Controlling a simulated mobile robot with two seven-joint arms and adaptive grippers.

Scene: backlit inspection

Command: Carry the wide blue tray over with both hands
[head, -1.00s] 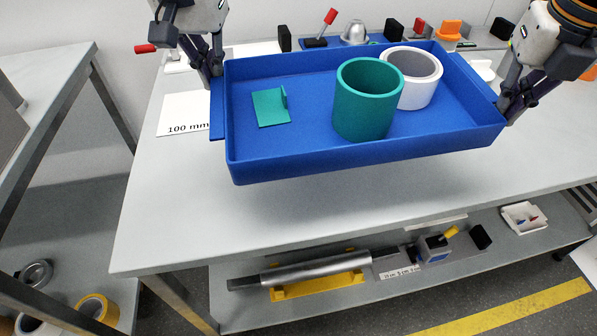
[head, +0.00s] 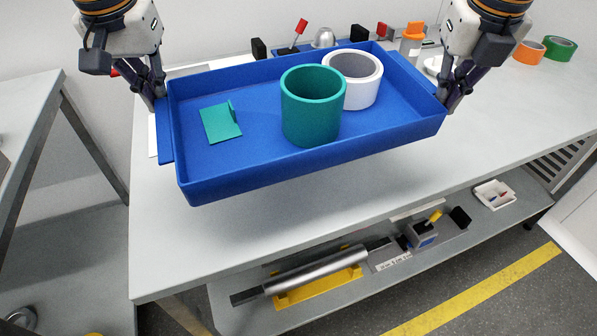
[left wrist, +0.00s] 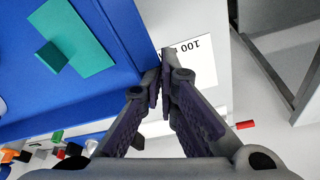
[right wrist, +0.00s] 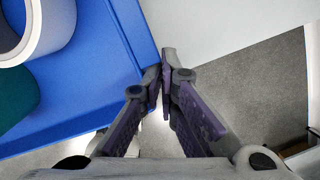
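The wide blue tray (head: 320,167) is held level or nearly so above the grey table, with a shadow below it. It carries a green cylinder (head: 312,115), a white ring (head: 362,92) and a flat green piece with an upright tab (head: 220,124). My left gripper (head: 160,95) is shut on the tray's left end, and the blue tray wall shows beside its fingers in the left wrist view (left wrist: 163,68). My right gripper (head: 445,95) is shut on the tray's right end; the right wrist view shows its fingertips (right wrist: 164,68) at the blue edge. The exact finger contact is partly hidden.
The grey table (head: 480,150) is bare at front and right. A red-handled item (head: 300,27), an orange-topped container (head: 411,42) and tape rolls (head: 558,47) stand at the back. A metal roller (head: 315,270) lies on the lower shelf. Another bench (head: 40,110) stands left.

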